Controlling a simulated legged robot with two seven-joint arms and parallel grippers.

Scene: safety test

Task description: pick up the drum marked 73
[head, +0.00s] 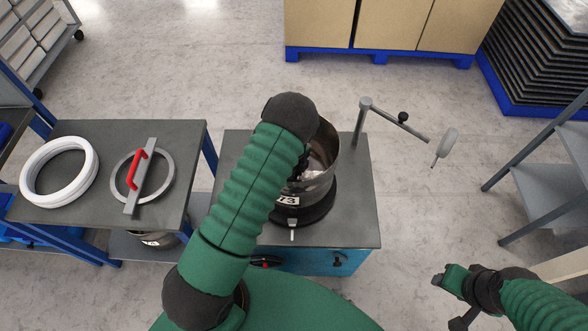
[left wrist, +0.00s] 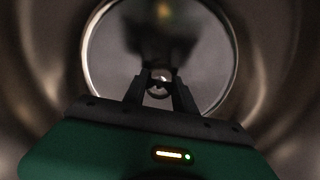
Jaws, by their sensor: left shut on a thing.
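The metal drum marked 73 (head: 317,188) stands upright and open-topped on a dark round base on a grey-topped bench (head: 355,215). Its label, partly covered by my left arm, reads like 73. In the left wrist view, my left gripper (left wrist: 159,84) is inside a shiny round metal wall, shut on a small round shiny thing (left wrist: 158,90) that I cannot identify. My right gripper (head: 452,297) is at lower right, away from the bench; its jaw state is unclear.
A left table holds a white ring (head: 59,171) and a round lid with a red handle (head: 137,170). Another labelled drum (head: 150,241) is on its lower shelf. A jointed post (head: 362,120) rises at the bench's back right.

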